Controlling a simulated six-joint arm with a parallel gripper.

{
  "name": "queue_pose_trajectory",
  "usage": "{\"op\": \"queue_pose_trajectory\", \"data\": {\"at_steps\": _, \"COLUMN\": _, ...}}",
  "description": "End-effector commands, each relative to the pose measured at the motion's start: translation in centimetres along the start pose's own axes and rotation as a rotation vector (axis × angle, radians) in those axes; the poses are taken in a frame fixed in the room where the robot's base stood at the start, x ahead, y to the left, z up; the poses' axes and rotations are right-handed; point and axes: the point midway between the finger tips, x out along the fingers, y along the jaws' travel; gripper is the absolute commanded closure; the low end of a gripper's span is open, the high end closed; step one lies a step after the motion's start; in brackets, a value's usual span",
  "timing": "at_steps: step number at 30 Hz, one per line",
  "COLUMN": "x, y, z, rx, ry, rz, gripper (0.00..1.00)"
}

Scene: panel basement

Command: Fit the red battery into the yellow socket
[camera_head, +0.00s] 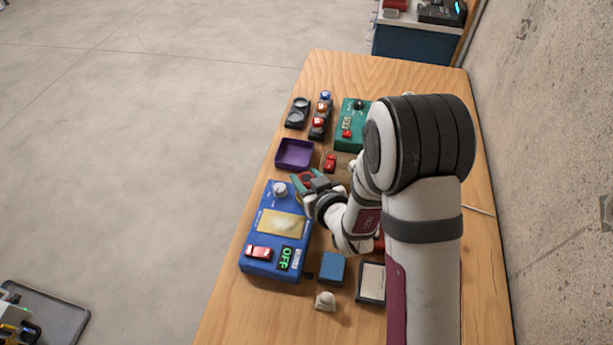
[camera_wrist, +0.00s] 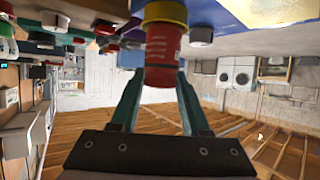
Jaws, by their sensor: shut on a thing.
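The red battery (camera_wrist: 162,55) is between the two teal fingers of my gripper (camera_wrist: 160,80) in the wrist view, and the gripper is shut on it. The yellow socket (camera_wrist: 165,12) shows as a yellow ring at the battery's far end, at the top edge of that view. The battery lines up with the ring; I cannot tell how deep it sits or whether it is fully in. In the head view my gripper (camera_head: 303,181) is low over the table, between the purple tray and the blue panel.
A blue panel (camera_head: 257,262) with a knob, red switch and green OFF display is close by. A purple tray (camera_head: 294,154) lies behind. A green box (camera_head: 354,135) and small coloured parts stand farther back. A blue block (camera_head: 332,268) and white piece (camera_head: 325,300) lie in front.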

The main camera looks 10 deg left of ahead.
Motion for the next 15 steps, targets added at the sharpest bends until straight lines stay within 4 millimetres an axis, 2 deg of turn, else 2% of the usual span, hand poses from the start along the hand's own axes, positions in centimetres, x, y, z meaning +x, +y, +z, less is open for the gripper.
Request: {"op": "queue_pose_trajectory", "data": {"at_steps": 15, "x": 0.45, "y": 0.0, "z": 0.83, "rx": 0.0, "ry": 0.001, "rz": 0.0, "gripper": 1.0}}
